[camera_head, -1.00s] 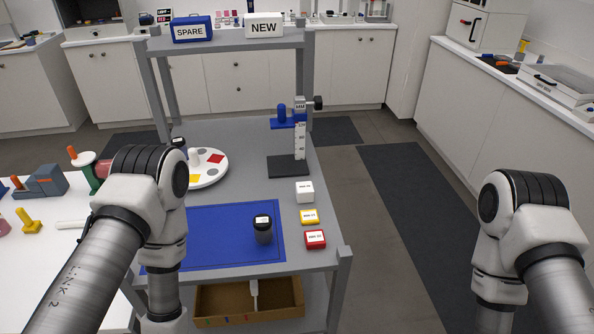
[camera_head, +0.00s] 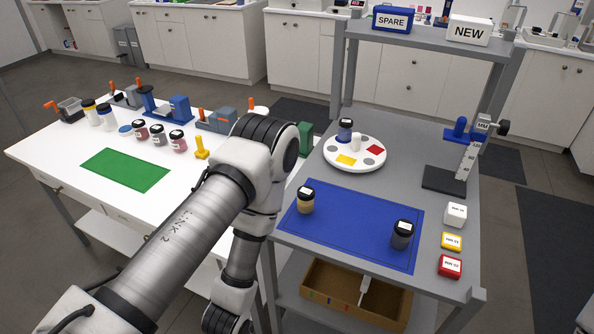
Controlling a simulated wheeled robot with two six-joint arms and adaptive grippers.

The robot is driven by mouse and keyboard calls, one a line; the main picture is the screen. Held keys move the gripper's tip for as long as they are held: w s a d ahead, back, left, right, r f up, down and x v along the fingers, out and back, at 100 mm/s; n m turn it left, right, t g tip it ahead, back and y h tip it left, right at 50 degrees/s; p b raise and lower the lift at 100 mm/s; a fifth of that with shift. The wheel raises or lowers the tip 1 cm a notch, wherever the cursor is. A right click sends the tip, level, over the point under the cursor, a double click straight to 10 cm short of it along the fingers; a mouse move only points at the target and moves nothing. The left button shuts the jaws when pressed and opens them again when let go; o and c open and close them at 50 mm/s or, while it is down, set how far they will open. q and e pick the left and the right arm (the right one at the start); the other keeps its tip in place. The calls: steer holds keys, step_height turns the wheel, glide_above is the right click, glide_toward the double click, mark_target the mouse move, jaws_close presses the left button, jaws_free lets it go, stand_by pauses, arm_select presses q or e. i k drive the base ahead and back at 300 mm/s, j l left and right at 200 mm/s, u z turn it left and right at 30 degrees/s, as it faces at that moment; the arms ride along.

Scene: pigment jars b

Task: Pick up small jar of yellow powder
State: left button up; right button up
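A jar with tan-yellow powder and a black lid (camera_head: 305,202) stands upright at the left of the blue mat (camera_head: 345,236). A dark grey jar (camera_head: 402,236) stands at the mat's right side. I cannot tell from size alone which yellow-toned jar counts as the small one. My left arm crosses the middle, but its gripper is out of frame. My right gripper is out of frame too.
A green mat (camera_head: 125,170), several small jars and a yellow stand (camera_head: 201,149) are on the white table. A brown bin (camera_head: 325,298) sits below.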

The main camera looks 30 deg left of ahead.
mark_target(306, 197)
steer(key=u, duration=0.8)
